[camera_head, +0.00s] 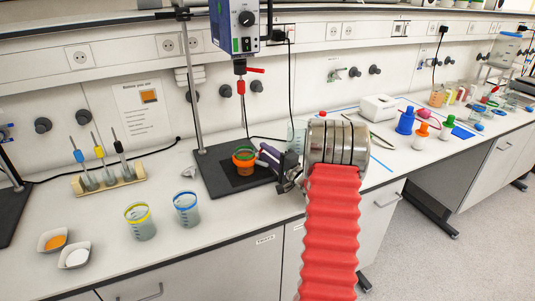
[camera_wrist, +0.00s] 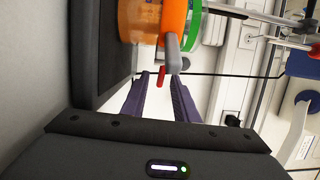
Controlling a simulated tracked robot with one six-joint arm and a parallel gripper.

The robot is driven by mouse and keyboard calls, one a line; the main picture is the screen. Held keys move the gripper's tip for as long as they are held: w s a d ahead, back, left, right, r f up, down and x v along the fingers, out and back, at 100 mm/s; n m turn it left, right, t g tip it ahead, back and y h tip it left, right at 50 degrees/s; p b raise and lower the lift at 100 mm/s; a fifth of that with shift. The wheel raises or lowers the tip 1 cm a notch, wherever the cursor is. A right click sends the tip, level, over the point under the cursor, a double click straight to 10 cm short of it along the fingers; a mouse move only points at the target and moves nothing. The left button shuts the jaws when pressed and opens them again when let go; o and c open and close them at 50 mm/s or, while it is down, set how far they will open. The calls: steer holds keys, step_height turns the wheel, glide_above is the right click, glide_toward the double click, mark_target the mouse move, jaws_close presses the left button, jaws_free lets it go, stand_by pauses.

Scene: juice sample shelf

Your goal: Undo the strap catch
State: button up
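A beaker with orange contents (camera_head: 244,168) stands on the stand's black base plate, with a green ring at its top. In the wrist view, which is turned sideways, a wide orange strap (camera_wrist: 173,18) wraps it beside the green ring (camera_wrist: 194,22). A grey catch lever (camera_wrist: 172,55) sticks out from the strap, with a small red piece (camera_wrist: 161,77) beside it. My gripper (camera_head: 262,157) is at the beaker's right side. In the wrist view its purple fingers (camera_wrist: 159,76) are apart, with the red piece showing between their tips; I cannot tell whether they touch it.
The stand's black base plate (camera_head: 216,181) lies under the beaker, and an overhead stirrer (camera_head: 234,25) hangs above. Two beakers, yellow-rimmed (camera_head: 140,222) and blue-rimmed (camera_head: 187,210), stand at front left. A rack of pipettes (camera_head: 108,180) is farther left. A cable hangs behind my gripper.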

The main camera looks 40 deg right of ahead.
steer(key=shift+c, duration=0.3)
jaws_close()
steer(key=shift+s+a+m+h, duration=0.1)
steer(key=shift+m+h, duration=0.3)
steer(key=shift+h, duration=0.3)
steer(key=shift+s+a+m+g+h, duration=0.1)
steer(key=shift+s+m+g+h, duration=0.15)
steer(key=shift+m+h, duration=0.7)
steer(key=shift+s+f+h, duration=0.1)
steer(key=shift+h, duration=0.65)
steer(key=shift+o, duration=0.3)
jaws_free()
